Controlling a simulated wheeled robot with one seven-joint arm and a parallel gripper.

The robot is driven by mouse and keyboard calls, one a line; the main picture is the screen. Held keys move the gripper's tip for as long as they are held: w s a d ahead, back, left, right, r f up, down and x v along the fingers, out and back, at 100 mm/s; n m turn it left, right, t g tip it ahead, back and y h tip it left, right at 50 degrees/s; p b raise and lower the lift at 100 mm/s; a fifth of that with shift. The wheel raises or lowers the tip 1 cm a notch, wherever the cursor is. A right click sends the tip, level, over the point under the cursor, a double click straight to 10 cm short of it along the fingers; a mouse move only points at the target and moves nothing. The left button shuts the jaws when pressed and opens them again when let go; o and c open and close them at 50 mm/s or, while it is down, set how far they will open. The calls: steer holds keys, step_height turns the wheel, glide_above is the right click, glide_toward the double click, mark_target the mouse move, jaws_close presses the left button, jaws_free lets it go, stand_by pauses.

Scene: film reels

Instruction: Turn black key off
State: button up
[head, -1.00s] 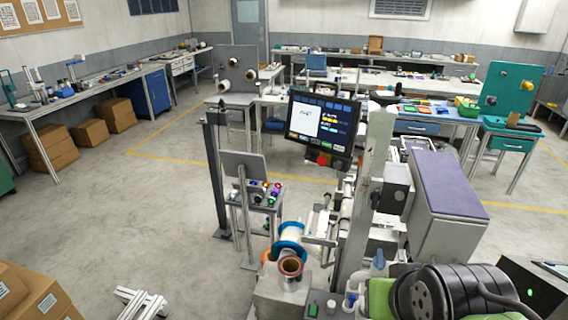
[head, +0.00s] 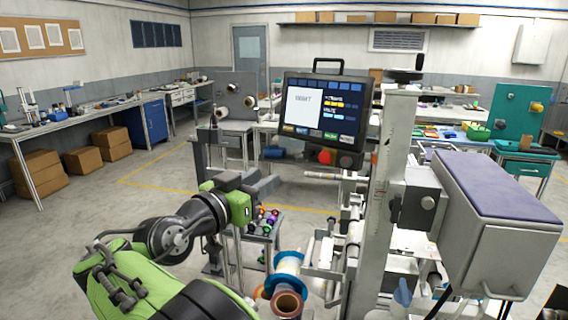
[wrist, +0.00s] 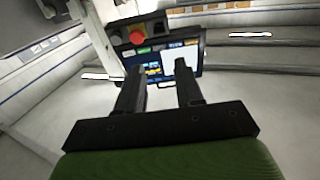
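I cannot make out a black key in either view. In the wrist view, my gripper (wrist: 158,66) is open and empty. Its two fingers stand apart in front of the screen (wrist: 160,68), which appears upside down. The red button (wrist: 137,37) also shows there.
A grey upright post (head: 388,165) and a machine box with a purple top (head: 500,185) stand to the right. A blue-rimmed reel (head: 288,264) sits below the screen. A teal panel (head: 517,108) stands far right. Open floor (head: 100,230) lies to the left.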

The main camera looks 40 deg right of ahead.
mark_target(308, 154)
steer(key=p+x, duration=0.1)
steer(key=x, duration=1.4)
steer(key=shift+d+p, duration=0.15)
steer(key=shift+p, duration=0.25)
steer(key=shift+s, duration=0.1)
jaws_close()
